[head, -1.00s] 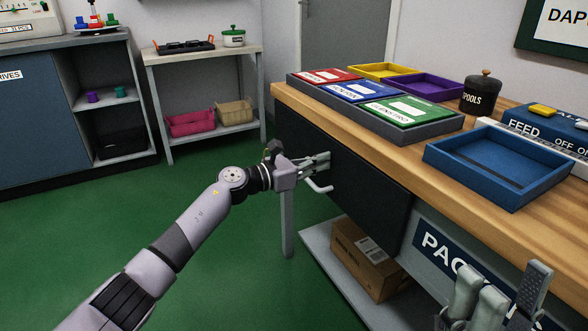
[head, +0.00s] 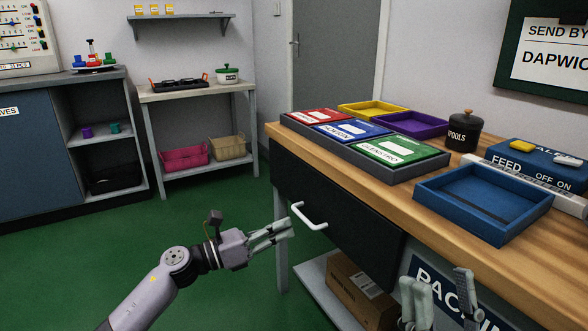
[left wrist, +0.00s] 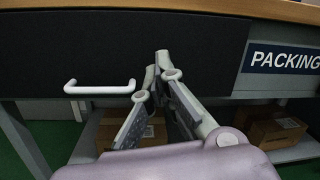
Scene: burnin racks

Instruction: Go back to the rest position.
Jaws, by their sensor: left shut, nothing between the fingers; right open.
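My left gripper (head: 284,228) is shut and empty in the head view. It is in front of the dark drawer front (head: 330,215) of the wooden bench, apart from its white handle (head: 309,217). In the left wrist view the fingers (left wrist: 158,68) point toward the drawer front, with the handle (left wrist: 100,88) to their left. My right gripper (head: 440,290) is at the bottom right of the head view, beside the bench's front; it is open, and its lower part is cut off.
The bench top (head: 425,195) carries a blue tray (head: 485,200), a grey rack (head: 375,168) of coloured trays and a black pot (head: 464,132). A cardboard box (head: 360,290) lies on the lower shelf. Green floor (head: 180,240) is clear to the left.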

